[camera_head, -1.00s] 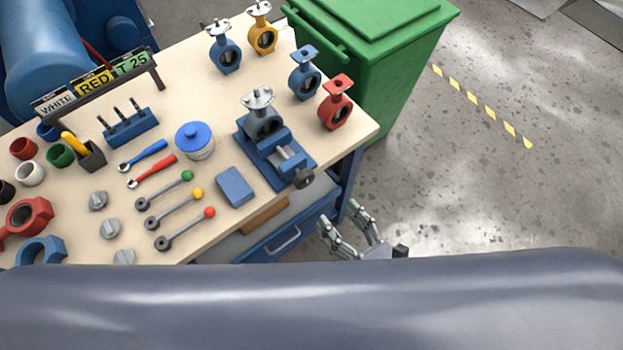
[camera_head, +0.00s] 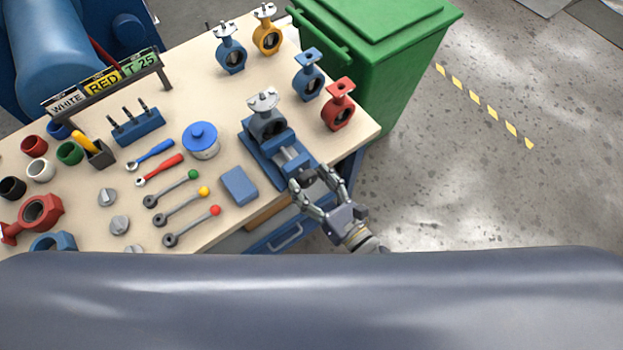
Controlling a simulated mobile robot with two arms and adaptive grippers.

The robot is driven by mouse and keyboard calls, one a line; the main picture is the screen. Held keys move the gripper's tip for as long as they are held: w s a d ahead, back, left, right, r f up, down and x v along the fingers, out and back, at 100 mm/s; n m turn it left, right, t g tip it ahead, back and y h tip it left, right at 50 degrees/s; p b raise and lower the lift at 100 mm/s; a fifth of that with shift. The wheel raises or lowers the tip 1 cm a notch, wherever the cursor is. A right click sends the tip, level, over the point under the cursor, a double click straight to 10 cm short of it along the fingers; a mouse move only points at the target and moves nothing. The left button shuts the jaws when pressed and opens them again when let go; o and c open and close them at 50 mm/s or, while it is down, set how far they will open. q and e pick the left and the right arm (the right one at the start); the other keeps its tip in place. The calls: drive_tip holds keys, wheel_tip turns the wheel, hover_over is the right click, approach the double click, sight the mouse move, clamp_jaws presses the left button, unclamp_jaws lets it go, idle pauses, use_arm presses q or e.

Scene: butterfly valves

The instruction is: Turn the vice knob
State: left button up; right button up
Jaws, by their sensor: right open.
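The blue vice (camera_head: 262,160) stands near the front right edge of the workbench, with a grey butterfly valve (camera_head: 266,125) held upright in it. The dark vice knob (camera_head: 306,176) is at the vice's front end, near the table edge. My right gripper (camera_head: 310,185) is open, its two fingers on either side of the knob. Whether the fingers touch the knob cannot be told. My left gripper is not in view.
Blue (camera_head: 308,80) and red (camera_head: 339,108) valves stand right of the vice. A blue block (camera_head: 239,186) and levers with coloured balls lie to its left. A green bin (camera_head: 385,60) stands beyond the bench's right edge. Floor at right is clear.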

drive_tip(key=c, duration=1)
drive_tip(key=shift+m, duration=0.4)
drive_tip(key=shift+c, duration=0.2)
